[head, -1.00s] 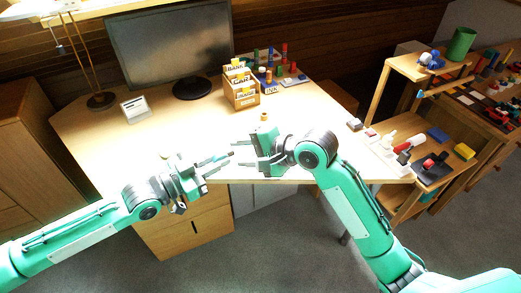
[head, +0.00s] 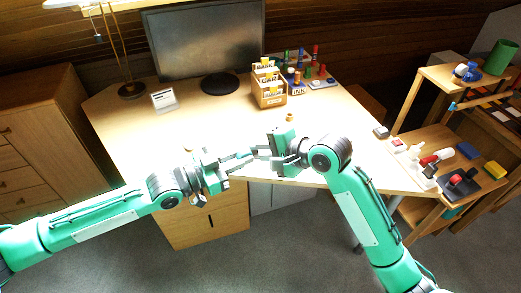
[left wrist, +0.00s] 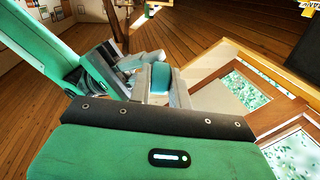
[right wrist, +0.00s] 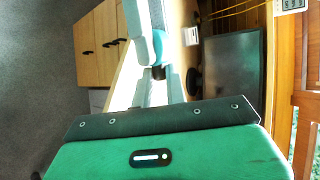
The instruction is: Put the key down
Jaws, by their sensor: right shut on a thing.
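My right gripper (head: 268,153) is above the desk's front edge, its fingers pointing left. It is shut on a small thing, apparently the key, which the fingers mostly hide. In the right wrist view a small dark piece (right wrist: 158,73) shows near the fingertips; I cannot tell whether it is part of the key. My left gripper (head: 240,160) faces the right one, with the fingertips very close together; I cannot tell whether they touch. Its fingers look apart in the head view. The desk (head: 180,125) lies below and behind both grippers.
A small wooden peg-like piece (head: 291,117) stands on the desk behind my right gripper. A wooden card box (head: 270,98), monitor (head: 205,45) and small white sign (head: 164,99) stand farther back. A side shelf (head: 410,135) holds several items at right. The desk's left middle is clear.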

